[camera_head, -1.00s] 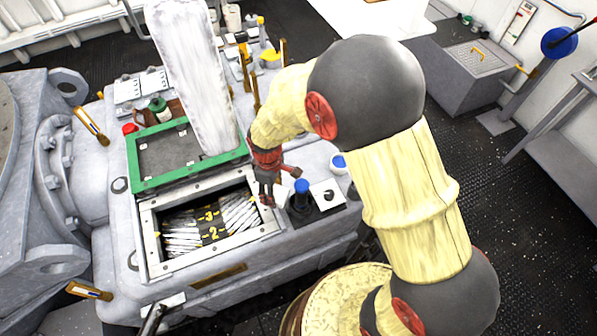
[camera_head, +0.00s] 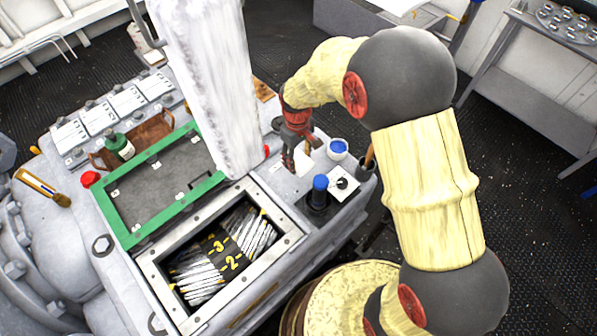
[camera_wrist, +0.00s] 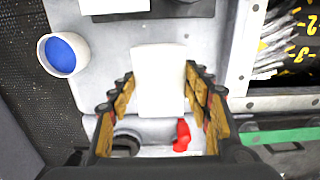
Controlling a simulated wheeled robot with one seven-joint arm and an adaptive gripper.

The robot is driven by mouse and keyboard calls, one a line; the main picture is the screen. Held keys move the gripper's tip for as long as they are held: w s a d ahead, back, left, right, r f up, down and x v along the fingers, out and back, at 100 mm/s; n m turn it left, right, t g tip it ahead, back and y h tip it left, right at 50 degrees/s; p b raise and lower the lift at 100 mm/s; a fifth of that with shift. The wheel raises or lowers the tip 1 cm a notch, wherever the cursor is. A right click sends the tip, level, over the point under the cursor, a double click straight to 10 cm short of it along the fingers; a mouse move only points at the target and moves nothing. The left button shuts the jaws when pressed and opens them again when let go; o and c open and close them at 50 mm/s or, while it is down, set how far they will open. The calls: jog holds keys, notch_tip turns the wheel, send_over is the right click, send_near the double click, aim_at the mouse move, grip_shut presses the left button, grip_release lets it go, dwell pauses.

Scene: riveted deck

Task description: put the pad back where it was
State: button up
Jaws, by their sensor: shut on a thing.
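The pad (camera_wrist: 160,80) is a small white block between the brown-padded fingers of my gripper (camera_wrist: 157,92) in the wrist view. In the head view a white bit of the pad (camera_head: 303,162) shows at the fingertips of my gripper (camera_head: 296,158). My gripper is shut on it, over the grey top of the machine housing, to the right of the green-framed panel. I cannot tell whether the pad touches the surface below. A white cup with blue contents (camera_head: 338,148) is close by on the right; it also shows in the wrist view (camera_wrist: 62,55).
An open hatch (camera_head: 165,283) with numbered cable bundles lies front left. The green frame (camera_head: 122,232) is behind it. A blue-topped knob (camera_head: 320,184) and a white plate (camera_head: 343,184) stand in front of the gripper. A red piece (camera_wrist: 182,135) lies near the fingers. A white column rises left.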

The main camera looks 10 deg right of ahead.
notch_tip(320, 180, down, 7)
jog(key=shift+r+b, duration=0.1)
jog(key=shift+b, duration=0.95)
jog(key=shift+f, duration=0.2)
jog(key=o, duration=1.3)
jog(key=shift+o, duration=0.7)
jog(key=shift+r, duration=0.1)
